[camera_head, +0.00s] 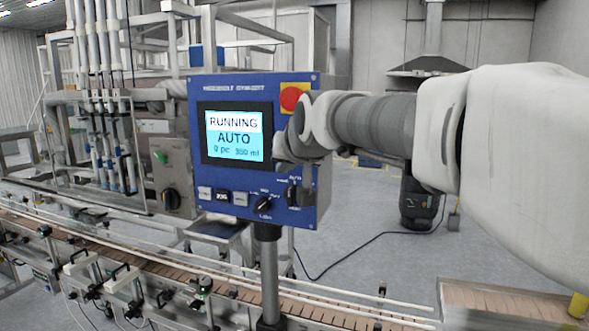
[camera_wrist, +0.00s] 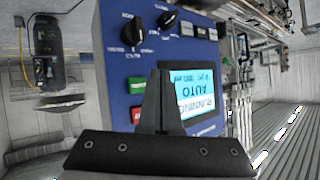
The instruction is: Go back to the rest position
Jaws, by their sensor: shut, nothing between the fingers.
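The blue control panel (camera_head: 240,180) stands on a grey post. Its lit screen (camera_head: 234,135) reads RUNNING, AUTO, 0 pc and about 350 ml. A row of buttons (camera_head: 222,195), a black selector knob (camera_head: 263,204) and a second knob (camera_head: 293,194) sit below. The red emergency stop (camera_head: 291,97) on its yellow plate is at the upper right. My gripper (camera_head: 290,150) is in front of the panel's right part and hides some of it. In the wrist view, my gripper (camera_wrist: 160,75) is shut and empty before the panel (camera_wrist: 115,60), which appears upside down.
A conveyor (camera_head: 130,255) runs along the front below the panel. The filler's pipes (camera_head: 100,80) and a grey switch box (camera_head: 168,180) stand to the left. A black floor unit (camera_head: 418,203) with a cable is behind my arm. Grey floor is open at the back right.

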